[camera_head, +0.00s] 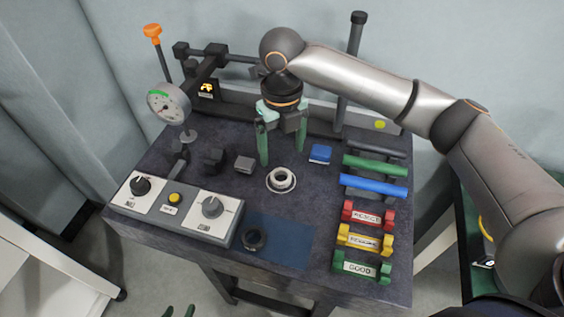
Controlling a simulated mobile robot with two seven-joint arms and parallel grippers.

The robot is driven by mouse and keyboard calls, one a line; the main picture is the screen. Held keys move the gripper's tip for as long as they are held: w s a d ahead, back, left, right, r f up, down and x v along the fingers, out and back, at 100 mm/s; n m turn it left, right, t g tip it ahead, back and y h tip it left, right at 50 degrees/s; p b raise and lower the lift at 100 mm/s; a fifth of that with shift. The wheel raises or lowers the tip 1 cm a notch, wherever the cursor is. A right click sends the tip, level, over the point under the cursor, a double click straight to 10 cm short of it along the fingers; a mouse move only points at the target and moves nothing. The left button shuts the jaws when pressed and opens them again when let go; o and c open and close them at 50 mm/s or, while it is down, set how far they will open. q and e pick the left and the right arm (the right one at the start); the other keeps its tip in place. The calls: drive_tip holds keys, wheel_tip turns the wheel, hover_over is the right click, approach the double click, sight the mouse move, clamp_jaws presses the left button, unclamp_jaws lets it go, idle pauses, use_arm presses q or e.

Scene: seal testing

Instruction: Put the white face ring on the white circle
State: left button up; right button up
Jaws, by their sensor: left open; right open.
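The white face ring (281,175) stands upright on the dark bench and looks pale with a dark hole in its middle. The white circle (281,190) shows as a pale rim around the ring's foot, so the ring appears to sit on it; exact centring is hard to tell. My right gripper (282,158) is open and empty just behind the ring, pointing down with its green fingers spread, apart from the ring in the picture. My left gripper (180,311) shows only its green fingertips at the bottom edge, open and empty, well away from the ring.
A black ring (254,239) lies on the blue mat (287,246). A dial gauge (169,104) and knob panel (174,205) stand left. Coloured labelled holders (367,214) line the right side.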

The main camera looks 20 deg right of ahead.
drive_tip(key=shift+r, duration=1.7)
